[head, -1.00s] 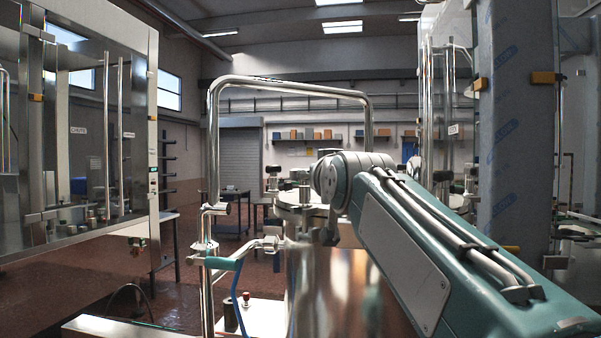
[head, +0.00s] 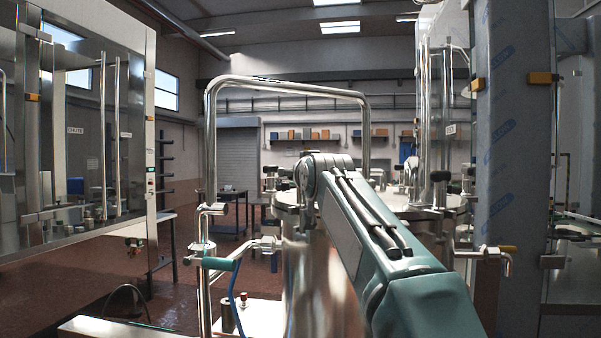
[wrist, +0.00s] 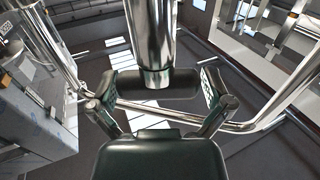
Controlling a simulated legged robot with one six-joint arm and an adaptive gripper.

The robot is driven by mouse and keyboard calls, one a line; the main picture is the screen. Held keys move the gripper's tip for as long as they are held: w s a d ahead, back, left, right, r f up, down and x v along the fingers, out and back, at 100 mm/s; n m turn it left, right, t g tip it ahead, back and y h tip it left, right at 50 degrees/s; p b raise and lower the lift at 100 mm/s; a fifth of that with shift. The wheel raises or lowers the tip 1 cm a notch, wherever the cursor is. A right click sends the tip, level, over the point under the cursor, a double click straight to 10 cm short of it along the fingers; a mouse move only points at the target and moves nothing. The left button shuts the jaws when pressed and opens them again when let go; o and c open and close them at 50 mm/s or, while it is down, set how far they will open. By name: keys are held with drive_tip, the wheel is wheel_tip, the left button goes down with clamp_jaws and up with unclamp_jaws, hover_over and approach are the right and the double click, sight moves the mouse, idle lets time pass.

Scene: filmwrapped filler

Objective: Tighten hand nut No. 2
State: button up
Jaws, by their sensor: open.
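In the wrist view my gripper (wrist: 161,84) is open, its two fingers spread left and right. A dark crosswise piece with a shiny metal cylinder (wrist: 151,35) lies between the fingers; it may be a hand nut on its stud, but I cannot tell, nor whether the fingers touch it. In the head view the steel vessel (head: 312,285) stands in front of me. Dark-topped hand nuts show around its lid, one at the right (head: 440,178) and one at the left (head: 270,172). No number is readable, so I cannot tell which is No. 2. My arm hides the gripper there.
A bent steel tube frame (head: 211,150) rises left of the vessel, with a teal-handled crank (head: 221,264) low on it. A glazed steel cabinet (head: 150,120) stands at left. A film-wrapped column (head: 512,150) stands close at right. Brown floor is open at the left.

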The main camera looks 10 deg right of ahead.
drive_tip(key=c, duration=0.8)
drive_tip(key=shift+d+m+g+h, duration=0.1)
drive_tip(key=shift+m+g+h, duration=0.1)
drive_tip(key=shift+m+h, duration=0.95)
drive_tip(key=shift+m+g+h, duration=0.2)
drive_tip(key=shift+m+h, duration=0.35)
drive_tip(key=shift+h, duration=1.1)
drive_tip(key=shift+c, duration=0.2)
drive_tip(key=shift+m+g+h, duration=0.3)
drive_tip(key=shift+m+h, duration=0.4)
drive_tip(key=shift+h, duration=0.2)
drive_tip(key=shift+d+m+g+h, duration=0.15)
drive_tip(key=shift+m+g+h, duration=1.1)
drive_tip(key=shift+h, duration=0.65)
drive_tip(key=shift+s+m+h, duration=0.1)
drive_tip(key=shift+m+h, duration=0.2)
drive_tip(key=shift+m, duration=0.05)
drive_tip(key=o, duration=0.8)
drive_tip(key=shift+o, duration=0.2)
